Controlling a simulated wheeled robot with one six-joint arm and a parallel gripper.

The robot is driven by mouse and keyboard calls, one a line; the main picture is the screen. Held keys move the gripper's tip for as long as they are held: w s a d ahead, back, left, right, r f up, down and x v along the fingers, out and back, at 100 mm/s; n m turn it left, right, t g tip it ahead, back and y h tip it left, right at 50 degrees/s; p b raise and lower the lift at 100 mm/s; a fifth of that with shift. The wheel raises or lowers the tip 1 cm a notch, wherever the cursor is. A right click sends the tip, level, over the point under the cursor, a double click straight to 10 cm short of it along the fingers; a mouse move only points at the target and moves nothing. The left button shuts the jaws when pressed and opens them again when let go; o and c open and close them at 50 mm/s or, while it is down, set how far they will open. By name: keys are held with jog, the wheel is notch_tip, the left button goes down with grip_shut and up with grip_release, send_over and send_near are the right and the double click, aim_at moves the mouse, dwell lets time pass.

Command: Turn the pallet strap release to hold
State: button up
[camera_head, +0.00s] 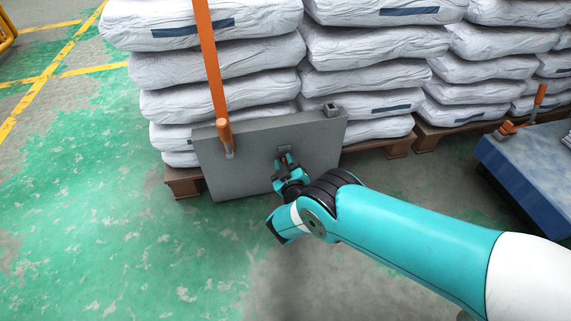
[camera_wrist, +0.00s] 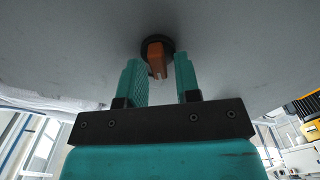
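The orange strap release knob (camera_wrist: 156,55) sits on a round black base on the grey panel. Its handle points down toward my gripper in the wrist view. My gripper (camera_wrist: 157,70) is open, with one teal finger on each side of the knob's lower end. Gaps show on both sides, so the fingers do not look closed on it. The gripper hides the knob there.
An orange strap (camera_head: 211,60) runs down to an orange fitting (camera_head: 225,132) at the panel's left. Stacked white sacks (camera_head: 220,75) on wooden pallets (camera_head: 183,181) stand behind. A blue platform (camera_head: 530,165) is at the right. Green floor (camera_head: 110,240) is clear at left.

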grip_shut()
jog(key=shift+n, duration=0.4)
jog(key=n+b, duration=0.1)
jog(key=n, duration=0.2)
jog(key=n+b, duration=0.1)
jog(key=n, duration=0.3)
jog(key=f+n+b, duration=0.1)
jog(key=n+b, duration=0.1)
jog(key=n, duration=0.2)
jog(key=shift+s+a, duration=0.1)
jog(key=shift+a, duration=0.1)
dwell(0.3)
jog(key=shift+o, duration=1.3)
grip_release()
jog(key=shift+r, duration=0.1)
